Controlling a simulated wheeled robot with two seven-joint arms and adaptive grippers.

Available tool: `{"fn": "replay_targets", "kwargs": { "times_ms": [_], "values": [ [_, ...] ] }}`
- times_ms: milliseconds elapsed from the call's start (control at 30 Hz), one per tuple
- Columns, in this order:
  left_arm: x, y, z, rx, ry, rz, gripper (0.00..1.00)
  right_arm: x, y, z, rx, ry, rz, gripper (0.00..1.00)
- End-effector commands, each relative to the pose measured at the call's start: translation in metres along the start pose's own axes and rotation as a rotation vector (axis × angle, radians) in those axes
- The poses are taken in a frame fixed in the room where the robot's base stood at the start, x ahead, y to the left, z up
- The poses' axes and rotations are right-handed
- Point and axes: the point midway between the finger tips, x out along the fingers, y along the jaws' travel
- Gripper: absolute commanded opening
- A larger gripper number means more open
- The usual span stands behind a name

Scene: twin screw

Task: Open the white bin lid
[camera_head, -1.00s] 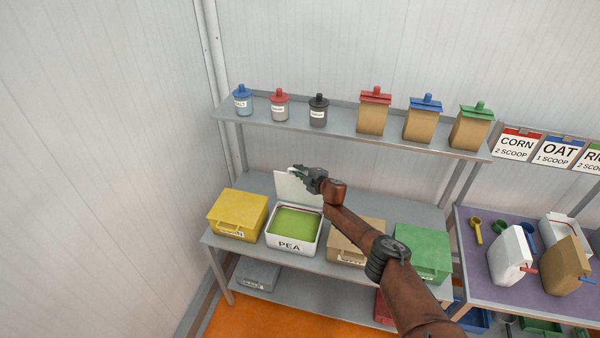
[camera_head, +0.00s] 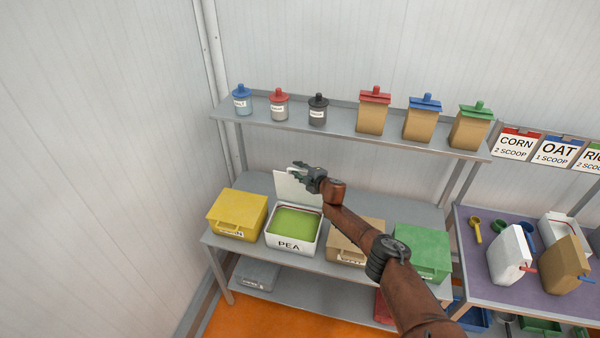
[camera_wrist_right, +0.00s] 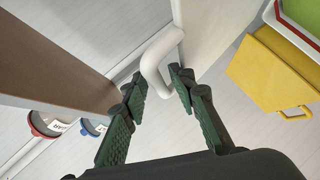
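The white bin (camera_head: 290,246), labelled PEA and filled with green contents, stands on the middle shelf. Its white lid (camera_head: 288,186) is raised and stands upright at the back of the bin. In the right wrist view the lid (camera_wrist_right: 215,30) is a pale panel with a white loop handle (camera_wrist_right: 160,58). My right gripper (camera_head: 294,172) is beside the raised lid. In the wrist view its green-padded fingers (camera_wrist_right: 158,86) are apart, with the handle's end between the tips and a gap visible. My left gripper is not in view.
A yellow bin (camera_head: 236,214) stands to the left of the white one; a tan bin (camera_head: 352,240) and a green bin (camera_head: 424,250) stand to the right, lids shut. The upper shelf (camera_head: 340,138) with jars and boxes runs above. A grey bin (camera_head: 258,276) is below.

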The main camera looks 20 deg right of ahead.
Motion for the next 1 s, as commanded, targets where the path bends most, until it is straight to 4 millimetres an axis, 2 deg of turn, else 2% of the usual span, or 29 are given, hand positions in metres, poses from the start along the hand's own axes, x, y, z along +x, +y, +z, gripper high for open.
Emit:
{"fn": "replay_targets", "kwargs": {
  "times_ms": [167, 367, 1000],
  "values": [
    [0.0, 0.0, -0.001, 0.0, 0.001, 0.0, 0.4, -0.007, -0.001, 0.003, -0.001, -0.001, -0.002, 0.27],
    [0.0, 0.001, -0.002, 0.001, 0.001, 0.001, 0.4, -0.026, -0.001, 0.002, -0.001, 0.0, -0.002, 0.27],
    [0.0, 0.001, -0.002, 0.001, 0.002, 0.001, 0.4, -0.109, -0.001, 0.001, -0.001, 0.0, -0.001, 0.27]
  ]
}}
